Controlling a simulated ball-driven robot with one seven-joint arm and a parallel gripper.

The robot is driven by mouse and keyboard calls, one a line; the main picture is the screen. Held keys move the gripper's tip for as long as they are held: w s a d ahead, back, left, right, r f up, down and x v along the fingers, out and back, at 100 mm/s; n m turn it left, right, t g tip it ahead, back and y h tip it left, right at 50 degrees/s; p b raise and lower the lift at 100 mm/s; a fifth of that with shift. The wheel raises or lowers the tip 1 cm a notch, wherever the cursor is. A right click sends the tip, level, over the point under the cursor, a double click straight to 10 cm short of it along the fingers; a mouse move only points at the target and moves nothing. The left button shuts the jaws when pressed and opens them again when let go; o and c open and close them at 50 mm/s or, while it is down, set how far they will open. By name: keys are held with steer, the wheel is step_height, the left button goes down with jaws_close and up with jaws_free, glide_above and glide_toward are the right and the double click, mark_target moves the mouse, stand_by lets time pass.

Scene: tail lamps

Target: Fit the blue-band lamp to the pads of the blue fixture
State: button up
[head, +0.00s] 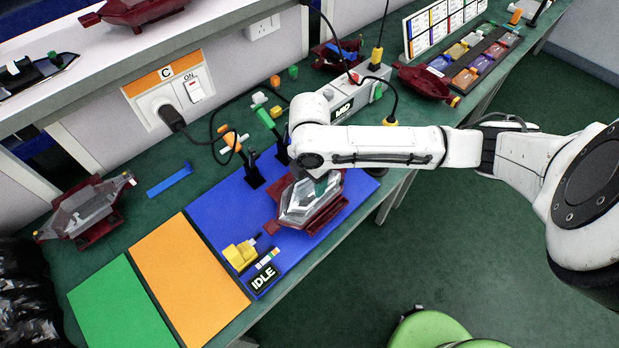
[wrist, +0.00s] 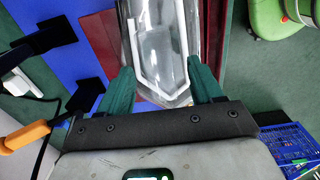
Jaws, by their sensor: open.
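A lamp with a clear, faceted lens (head: 300,205) sits over dark red parts on the blue board (head: 215,215) in the head view. My gripper (head: 320,185) is above this lamp and partly covers it. In the wrist view, the green fingers of my gripper (wrist: 163,86) are apart, one on each side of the lens end (wrist: 160,50). I cannot tell whether they touch it. No blue band shows on this lamp, and the pads are hidden or too small to tell. Another clear lamp (head: 85,210) rests on a dark red holder at the left.
Black clamps with an orange handle (head: 232,140) and a green handle (head: 265,117) stand behind the lamp. A yellow block (head: 240,254) and an IDLE display (head: 264,278) are at the board's front. Orange (head: 190,280) and green (head: 120,305) mats lie left. A grey MID box (head: 343,105) stands behind.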

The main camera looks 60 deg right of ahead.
step_height(320, 180, up, 11)
steer(key=shift+f+b, duration=0.15)
steer(key=shift+b, duration=0.2)
steer(key=shift+c, duration=0.3)
stand_by(1.0)
